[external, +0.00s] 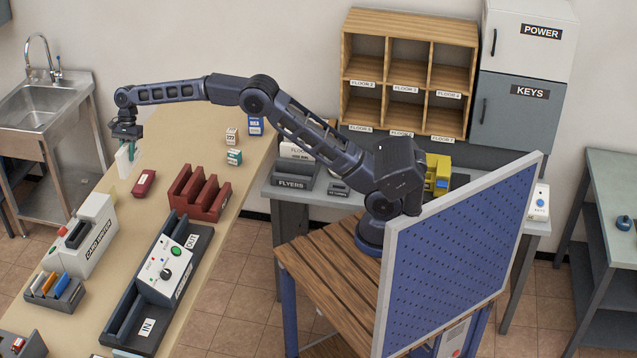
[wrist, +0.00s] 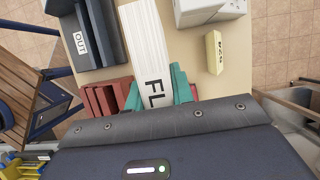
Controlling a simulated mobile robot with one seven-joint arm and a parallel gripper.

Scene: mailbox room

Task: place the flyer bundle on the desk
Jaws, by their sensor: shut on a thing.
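The flyer bundle (external: 123,162) is a white upright slab held over the far left edge of the beige-topped desk (external: 205,145). In the wrist view the bundle (wrist: 147,45) is a long white stack with the letters "FL" showing; the rest of its label is hidden. My gripper (external: 131,152) is shut on it, with teal fingers on either side of the bundle in the wrist view (wrist: 158,92). I cannot tell whether the bundle's lower end touches the desk top (wrist: 255,50).
A dark red box (external: 143,183) lies close to the bundle, with a red slotted rack (external: 199,193) to its right. A white card writer (external: 88,235) and a grey IN/OUT tray (external: 128,305) stand nearer. A grey FLYERS bin (external: 291,184) stands on the back table.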

